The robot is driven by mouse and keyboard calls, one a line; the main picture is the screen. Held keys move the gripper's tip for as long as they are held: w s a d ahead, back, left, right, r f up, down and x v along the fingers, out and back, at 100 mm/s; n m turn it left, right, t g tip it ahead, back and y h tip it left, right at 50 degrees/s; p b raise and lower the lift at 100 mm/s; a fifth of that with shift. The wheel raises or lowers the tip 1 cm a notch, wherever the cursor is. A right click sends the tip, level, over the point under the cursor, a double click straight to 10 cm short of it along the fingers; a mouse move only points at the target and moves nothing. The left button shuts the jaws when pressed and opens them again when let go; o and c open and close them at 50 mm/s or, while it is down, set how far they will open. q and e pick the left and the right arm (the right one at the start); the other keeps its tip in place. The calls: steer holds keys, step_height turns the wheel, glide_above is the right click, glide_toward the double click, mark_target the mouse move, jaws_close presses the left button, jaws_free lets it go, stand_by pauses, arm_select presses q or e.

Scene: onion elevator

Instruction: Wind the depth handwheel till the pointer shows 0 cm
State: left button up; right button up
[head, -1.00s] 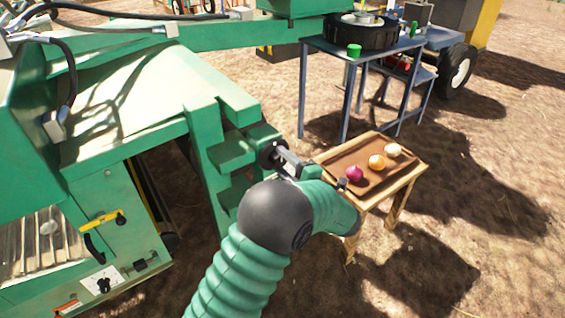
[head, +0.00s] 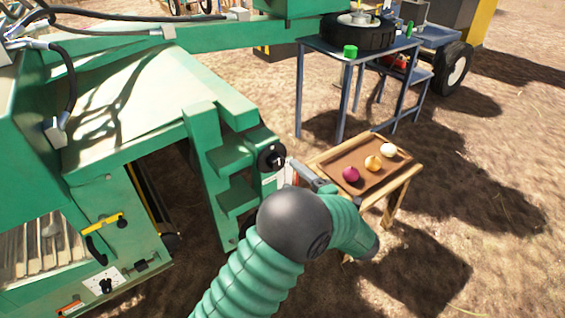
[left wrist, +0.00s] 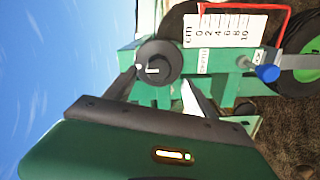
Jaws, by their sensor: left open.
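The depth handwheel (head: 271,158) is a black round knob on the side of the green machine. In the left wrist view the handwheel (left wrist: 160,60) faces me and bears a short white mark. My left gripper (head: 285,170) is open just right of the wheel in the head view. In the left wrist view the fingers of the gripper (left wrist: 160,80) show either side below the wheel, apparently not closed on it. The white depth scale (left wrist: 232,30) is marked cm, 0 to 10, and appears sideways. My right gripper is out of view.
A wooden table with a brown tray (head: 325,163) holding three onions stands right of my arm. A blue table (head: 320,45) with a black wheel stands behind. A blue knob (left wrist: 267,73) sits near the scale.

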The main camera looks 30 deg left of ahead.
arm_select(q)
steer(key=p+v, duration=0.2)
steer(key=v, duration=0.8)
steer(key=shift+p, duration=0.4)
steer(key=shift+d, duration=0.1)
